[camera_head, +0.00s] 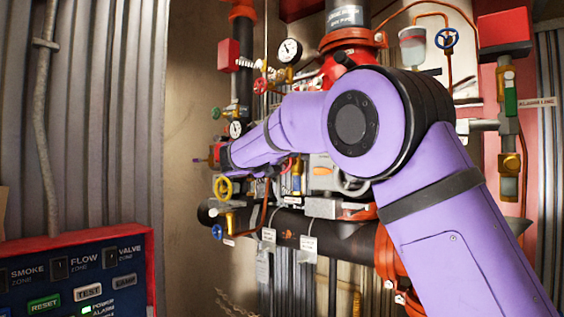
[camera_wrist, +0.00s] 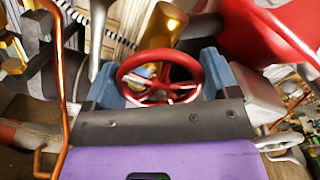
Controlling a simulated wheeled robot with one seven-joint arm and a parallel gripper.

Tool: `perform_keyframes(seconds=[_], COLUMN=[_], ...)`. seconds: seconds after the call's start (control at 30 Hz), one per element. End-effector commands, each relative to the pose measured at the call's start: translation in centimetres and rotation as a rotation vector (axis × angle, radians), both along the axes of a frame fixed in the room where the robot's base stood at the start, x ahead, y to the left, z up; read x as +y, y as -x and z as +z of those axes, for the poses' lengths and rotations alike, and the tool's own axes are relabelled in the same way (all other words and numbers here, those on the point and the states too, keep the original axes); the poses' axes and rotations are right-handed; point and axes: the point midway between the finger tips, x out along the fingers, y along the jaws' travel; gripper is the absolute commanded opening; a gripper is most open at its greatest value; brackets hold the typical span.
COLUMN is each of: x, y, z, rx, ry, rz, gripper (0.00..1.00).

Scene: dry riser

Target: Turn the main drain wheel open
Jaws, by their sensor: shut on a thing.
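A red handwheel (camera_wrist: 165,53) with spokes sits between the two blue-grey fingers of my gripper (camera_wrist: 158,80) in the wrist view. The fingers stand on its left and right sides and are shut on its rim. I cannot read a label that says whether it is the main drain wheel. In the head view my gripper (camera_head: 209,157) is at the far left end of my purple arm, small and partly hidden by the wrist. The red wheel is hard to make out there.
Gauges (camera_head: 290,50) and pipes crowd the area above and right. A thick dark horizontal pipe (camera_head: 340,238) runs below my arm. A control panel (camera_head: 75,278) fills the lower left.

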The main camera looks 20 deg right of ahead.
Motion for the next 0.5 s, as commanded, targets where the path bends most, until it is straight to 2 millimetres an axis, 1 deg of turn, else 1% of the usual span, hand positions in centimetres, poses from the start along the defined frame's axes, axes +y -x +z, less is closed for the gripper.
perform_keyframes(seconds=[0.03,0.2,0.5], x=[0.08,0.07,0.1], y=[-0.02,-0.04,-0.05], z=[-0.28,-0.31,-0.36], rx=[0.038,0.144,0.269], ry=[0.023,0.1,0.19], rz=[0.0,0.0,0.001], gripper=[0.57,0.57,0.57])
